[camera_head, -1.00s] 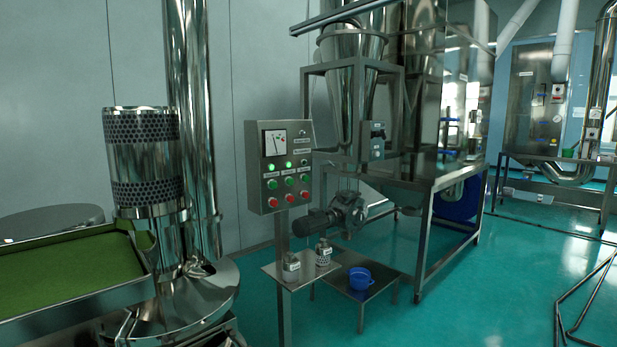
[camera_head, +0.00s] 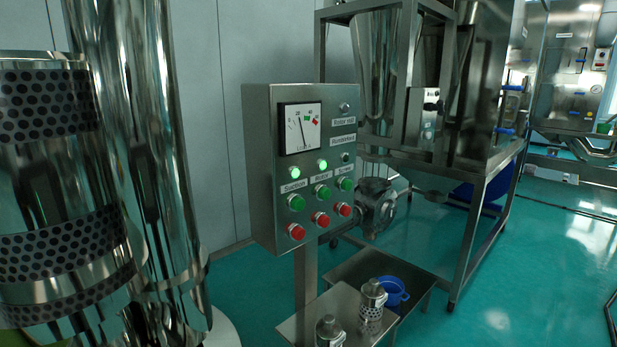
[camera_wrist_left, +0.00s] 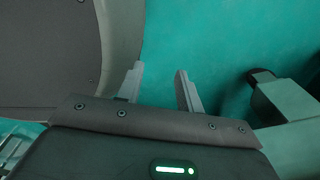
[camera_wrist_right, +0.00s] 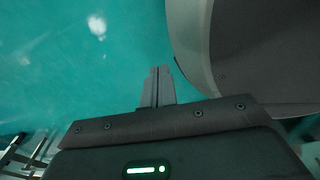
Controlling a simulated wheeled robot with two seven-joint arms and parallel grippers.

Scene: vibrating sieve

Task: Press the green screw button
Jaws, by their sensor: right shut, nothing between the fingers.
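The green screw button (camera_head: 345,184) is the rightmost in the row of green buttons on the steel control panel (camera_head: 258,170), under a small label. Nothing covers it in the head view. Red buttons sit below the green ones, and the screw column's red button (camera_head: 344,209) is directly under it. The lamp above it (camera_head: 345,157) looks unlit, while the two lamps to its left glow green. My left gripper (camera_wrist_left: 159,70) is open and empty above the floor. My right gripper (camera_wrist_right: 160,70) is shut and empty above the floor. Neither gripper shows in the head view.
A shiny perforated steel cylinder (camera_head: 50,160) and a tall steel column (camera_head: 150,110) stand left of the panel. A framed machine stands behind. Floor to the right is clear.

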